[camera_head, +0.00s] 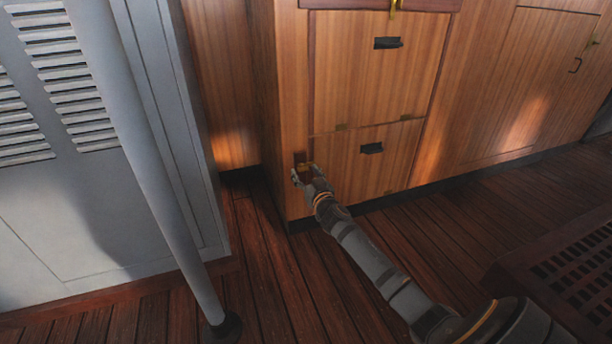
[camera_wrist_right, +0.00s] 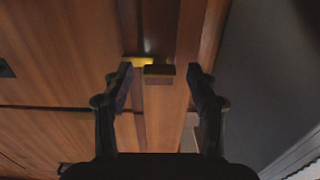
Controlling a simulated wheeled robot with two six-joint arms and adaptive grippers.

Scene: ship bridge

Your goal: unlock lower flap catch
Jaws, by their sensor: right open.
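The lower flap (camera_head: 345,170) is a closed wooden panel low on the cabinet, with a black handle (camera_head: 371,148). Its catch (camera_head: 300,157) is a small dark brown block with brass beside it, at the flap's left edge. In the right wrist view the catch block (camera_wrist_right: 158,72) lies between the two fingertips, with a brass strip (camera_wrist_right: 138,61) to its left. My right gripper (camera_head: 304,173) is at the catch and partly hides it. In the wrist view its fingers (camera_wrist_right: 160,74) are open, with a gap on both sides of the block. My left gripper is not in view.
An upper flap (camera_head: 370,75) with a black handle (camera_head: 387,43) is above. A grey post (camera_head: 150,160) and a louvred grey cabinet (camera_head: 60,200) stand to the left. A dark floor grating (camera_head: 580,270) is at right. The wooden floor before the cabinet is otherwise clear.

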